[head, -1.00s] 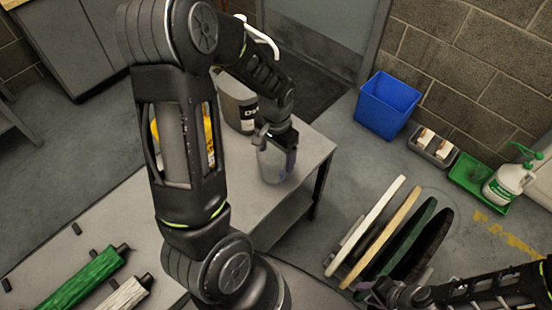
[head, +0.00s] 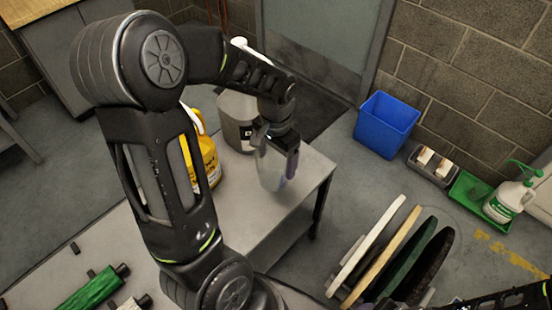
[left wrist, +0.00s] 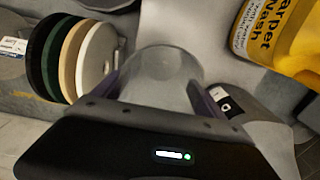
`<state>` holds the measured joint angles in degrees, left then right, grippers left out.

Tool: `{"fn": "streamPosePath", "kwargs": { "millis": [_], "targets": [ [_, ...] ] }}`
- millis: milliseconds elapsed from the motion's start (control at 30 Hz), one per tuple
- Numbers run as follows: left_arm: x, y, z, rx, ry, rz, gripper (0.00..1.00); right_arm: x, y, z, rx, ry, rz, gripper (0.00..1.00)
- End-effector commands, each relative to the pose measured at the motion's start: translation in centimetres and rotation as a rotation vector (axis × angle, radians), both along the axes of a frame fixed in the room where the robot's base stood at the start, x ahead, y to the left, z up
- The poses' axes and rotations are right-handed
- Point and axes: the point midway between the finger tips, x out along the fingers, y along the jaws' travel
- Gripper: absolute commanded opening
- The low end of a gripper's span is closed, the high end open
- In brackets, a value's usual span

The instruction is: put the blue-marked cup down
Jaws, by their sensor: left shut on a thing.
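A clear, see-through cup (head: 271,172) is at the right end of the grey table (head: 306,186). My left gripper (head: 279,150) is shut on the cup near its upper part and points down. In the left wrist view the round clear cup (left wrist: 162,78) sits between the two purple-padded fingers (left wrist: 160,92). I cannot make out a blue mark on it. The cup looks upright, over the table top; whether its base touches the table I cannot tell. My right gripper is not visible; only part of that arm shows at the lower right.
A yellow carpet-wash jug (head: 203,160) and a grey jug (head: 237,122) stand left of the cup. Round pads (head: 367,250) stand in a rack on the floor at right. A blue bin (head: 386,125) is by the wall. The table's right edge is close to the cup.

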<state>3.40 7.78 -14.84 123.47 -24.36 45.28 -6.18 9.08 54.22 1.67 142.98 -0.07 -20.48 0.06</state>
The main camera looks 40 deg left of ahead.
Motion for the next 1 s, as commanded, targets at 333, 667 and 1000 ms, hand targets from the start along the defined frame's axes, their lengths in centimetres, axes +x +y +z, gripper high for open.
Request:
{"fn": "streamPosePath", "kwargs": {
  "millis": [333, 667, 1000],
  "targets": [
    [0.0, 0.0, 0.0, 0.0, 0.0, 0.003, 0.4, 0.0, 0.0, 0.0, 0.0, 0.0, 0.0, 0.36],
    [2.8, 0.0, 2.3, 0.009, 0.021, 0.187, 0.4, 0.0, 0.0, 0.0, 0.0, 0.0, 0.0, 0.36],
    [12.1, -9.7, 5.8, 0.001, 0.002, 0.169, 0.4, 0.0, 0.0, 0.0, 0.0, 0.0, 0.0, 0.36]
  ]
}}
